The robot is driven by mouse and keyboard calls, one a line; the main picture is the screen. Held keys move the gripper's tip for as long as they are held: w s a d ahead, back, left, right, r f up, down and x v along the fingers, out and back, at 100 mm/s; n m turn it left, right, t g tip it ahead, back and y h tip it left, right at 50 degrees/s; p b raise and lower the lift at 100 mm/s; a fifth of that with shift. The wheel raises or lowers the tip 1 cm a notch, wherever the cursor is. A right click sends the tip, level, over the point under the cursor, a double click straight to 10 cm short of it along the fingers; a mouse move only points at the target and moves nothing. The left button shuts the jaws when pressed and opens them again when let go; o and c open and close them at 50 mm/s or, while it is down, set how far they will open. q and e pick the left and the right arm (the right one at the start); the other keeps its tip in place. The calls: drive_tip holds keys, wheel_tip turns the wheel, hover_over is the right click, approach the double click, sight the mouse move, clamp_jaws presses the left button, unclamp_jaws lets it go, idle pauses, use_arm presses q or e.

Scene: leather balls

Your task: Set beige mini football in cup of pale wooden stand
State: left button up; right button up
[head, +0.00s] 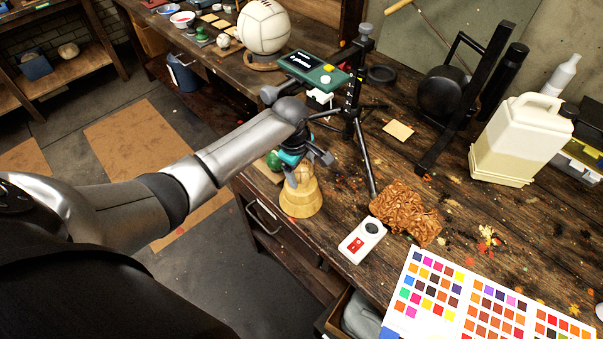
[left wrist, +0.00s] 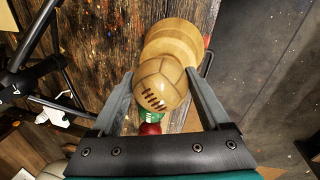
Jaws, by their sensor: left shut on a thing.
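The beige mini football (head: 303,173), a small tan ball with dark lacing, is between the fingers of my left gripper (head: 306,171). In the left wrist view the ball (left wrist: 161,84) sits between the two grey fingertips (left wrist: 160,83), which are shut on it. The pale wooden stand (head: 300,200), a round tapered block, stands upright near the table's left edge. The ball is directly over its top and overlaps the stand (left wrist: 180,38) in the wrist view. The cup is hidden by the ball, and I cannot tell whether they touch. My right gripper is not in view.
A green ball (head: 273,160) lies just behind the stand. A black tripod (head: 358,130) with a green device (head: 314,70) stands close behind and right. A white switch box (head: 362,240) and brown crumpled leather (head: 406,216) lie to the right.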

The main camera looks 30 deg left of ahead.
sight(296, 173)
use_arm(q)
drive_tip(key=shift+f, duration=0.8)
drive_tip(key=shift+f, duration=0.15)
drive_tip(key=o, duration=1.3)
drive_tip(key=r, duration=0.4)
drive_tip(key=s+r+p, duration=0.1)
drive_tip(key=r, duration=0.3)
drive_tip(key=s+r+p, duration=0.1)
drive_tip(key=r, duration=0.3)
drive_tip(key=shift+s+a, duration=0.15)
